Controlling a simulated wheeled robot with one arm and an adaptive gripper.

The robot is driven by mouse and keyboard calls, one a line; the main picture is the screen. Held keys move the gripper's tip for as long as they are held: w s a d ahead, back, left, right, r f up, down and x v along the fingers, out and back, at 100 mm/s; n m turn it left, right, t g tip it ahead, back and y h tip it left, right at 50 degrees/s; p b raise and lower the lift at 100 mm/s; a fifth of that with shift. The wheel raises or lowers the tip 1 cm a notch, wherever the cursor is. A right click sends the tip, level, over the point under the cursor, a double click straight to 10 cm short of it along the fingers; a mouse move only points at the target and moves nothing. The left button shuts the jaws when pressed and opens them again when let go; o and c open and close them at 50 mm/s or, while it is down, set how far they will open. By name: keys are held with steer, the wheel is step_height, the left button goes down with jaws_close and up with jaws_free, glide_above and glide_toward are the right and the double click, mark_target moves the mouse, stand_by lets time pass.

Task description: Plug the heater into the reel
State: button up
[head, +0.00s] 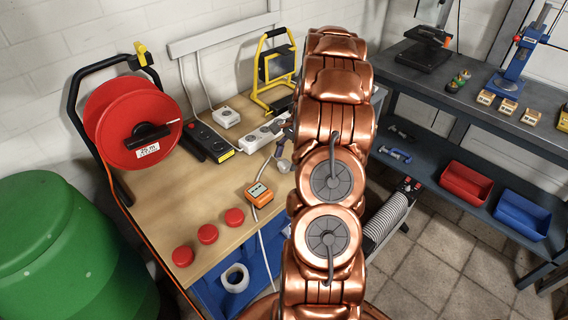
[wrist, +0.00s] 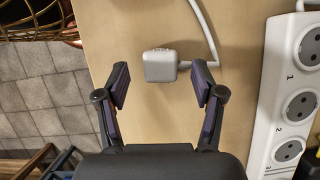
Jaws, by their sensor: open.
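The red reel (head: 137,120) stands on a black frame at the left of the wooden bench. The heater (head: 387,222), pale and ribbed with a dark end, is on the floor right of my arm. In the wrist view, a white plug (wrist: 160,66) lies on the bench top, its pale cable running up out of view. I cannot trace that cable to the heater. My gripper (wrist: 160,80) is open, its fingers either side of the plug and apart from it. In the head view my gripper (head: 281,152) is partly hidden by my arm.
A white socket strip (wrist: 291,97) lies right of my gripper. A black socket strip (head: 207,141), white socket box (head: 226,117), yellow work lamp (head: 275,68), orange device (head: 259,195) and red caps (head: 208,233) are on the bench. A green barrel (head: 62,245) stands left.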

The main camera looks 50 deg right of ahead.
steer(key=shift+x, duration=0.8)
steer(key=shift+c, duration=0.2)
steer(key=c, duration=1.1)
steer(key=shift+r, duration=0.1)
steer(key=shift+r+b, duration=0.45)
steer(key=shift+r, duration=0.15)
steer(key=shift+r+b, duration=0.5)
steer(key=shift+r, duration=0.45)
steer(key=s+b, duration=0.1)
steer(key=s, duration=0.4)
steer(key=s+r+b, duration=0.1)
steer(key=s+b, duration=0.1)
steer(key=s, duration=0.3)
steer(key=s+d+b, duration=0.1)
steer(key=s, duration=0.5)
steer(key=shift+r, duration=0.35)
